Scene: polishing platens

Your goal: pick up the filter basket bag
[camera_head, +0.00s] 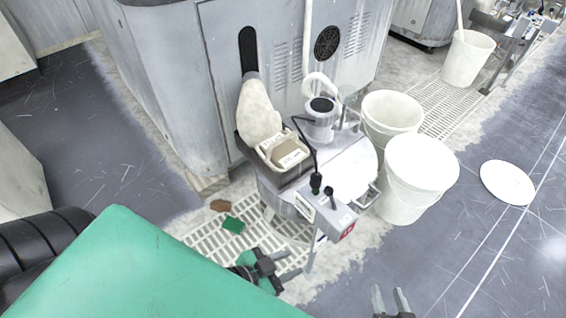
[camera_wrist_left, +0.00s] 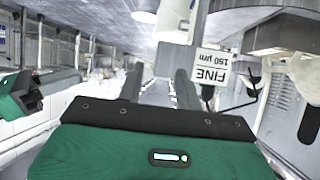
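No thing in view is clearly marked as the filter basket bag. A pale, bag-shaped piece (camera_head: 258,112) stands at the upper left of the round machine, against the grey cabinet. My left gripper (camera_head: 278,264) is in front of and below the machine, over the floor grating, apart from that piece. In the left wrist view its two dark fingers (camera_wrist_left: 159,90) are spread with nothing between them. A white tag reading "FINE 150 µm" (camera_wrist_left: 213,68) shows upside down just beyond the right finger. My right gripper (camera_head: 392,302) shows at the bottom edge, its fingers apart and empty.
A beige tray (camera_head: 284,152) holds a brown block on the machine (camera_head: 347,180). A grey control box (camera_head: 338,222) juts out in front. White buckets (camera_head: 405,205) stand close at its right. A green pad (camera_head: 233,225) lies on the grating. Floor at right is mostly clear.

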